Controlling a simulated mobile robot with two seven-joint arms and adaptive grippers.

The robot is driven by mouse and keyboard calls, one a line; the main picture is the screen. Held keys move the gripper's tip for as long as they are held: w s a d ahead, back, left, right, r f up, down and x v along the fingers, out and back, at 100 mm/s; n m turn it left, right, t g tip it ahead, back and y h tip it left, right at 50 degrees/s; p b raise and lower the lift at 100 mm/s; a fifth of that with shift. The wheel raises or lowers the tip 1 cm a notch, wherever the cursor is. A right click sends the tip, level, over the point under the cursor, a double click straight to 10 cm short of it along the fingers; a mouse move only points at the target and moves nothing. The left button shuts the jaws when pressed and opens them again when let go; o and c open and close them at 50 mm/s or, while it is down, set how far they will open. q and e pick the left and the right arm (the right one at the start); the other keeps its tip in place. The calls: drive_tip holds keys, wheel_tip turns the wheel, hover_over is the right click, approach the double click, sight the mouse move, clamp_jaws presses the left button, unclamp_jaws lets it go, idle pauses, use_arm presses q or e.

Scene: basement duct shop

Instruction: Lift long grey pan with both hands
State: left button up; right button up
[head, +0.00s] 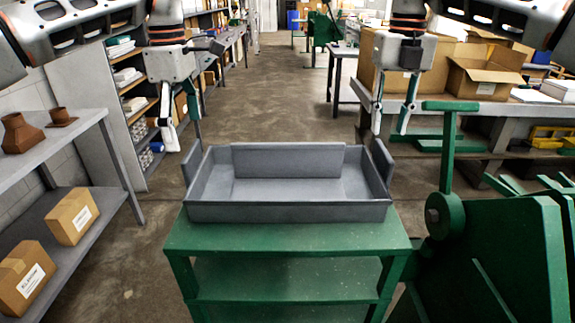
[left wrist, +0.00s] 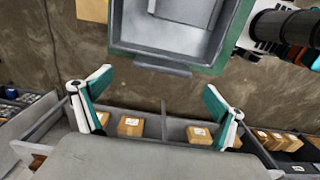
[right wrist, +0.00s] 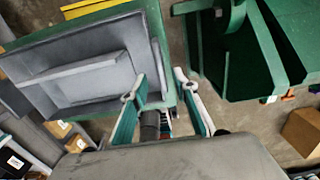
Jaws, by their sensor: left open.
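The long grey pan (head: 290,212) sits level on the green cart's top. It is a shallow open tray with a raised panel at the back and an upright grey tab at each end; it also shows in the left wrist view (left wrist: 170,38) and right wrist view (right wrist: 75,75). My left gripper (head: 183,134) is open and empty, above the left tab (head: 191,163) and apart from it. My right gripper (head: 389,130) has its fingers apart, empty, above the right tab (head: 382,160). Both wrist views show separated fingers, left (left wrist: 157,82) and right (right wrist: 160,76).
The green cart (head: 290,236) has lower shelves. A green machine (head: 500,255) with a lever stands close on the right. A grey shelf (head: 90,155) with boxes is at left. A bench with cardboard boxes (head: 483,78) is at back right. The aisle floor (head: 275,95) behind is clear.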

sight(190, 159)
use_arm(q)
drive_tip(key=shift+r, duration=0.1)
use_arm(e)
drive_tip(key=shift+r, duration=0.1)
use_arm(q)
drive_tip(key=shift+s, duration=0.35)
use_arm(e)
drive_tip(key=shift+s+r, duration=0.1)
drive_tip(key=shift+s, duration=0.25)
use_arm(q)
drive_tip(key=shift+w+f, duration=0.15)
drive_tip(key=shift+f, duration=3.7)
use_arm(e)
drive_tip(key=shift+w+f, duration=0.15)
drive_tip(key=shift+f, duration=3.8)
use_arm(q)
drive_tip(key=shift+c, duration=0.4)
use_arm(e)
drive_tip(key=shift+c, duration=0.3)
use_arm(q)
drive_tip(key=c, duration=0.7)
use_arm(e)
drive_tip(key=c, duration=0.7)
use_arm(q)
drive_tip(key=c, duration=1.2)
use_arm(e)
drive_tip(key=shift+r, duration=0.1)
clamp_jaws()
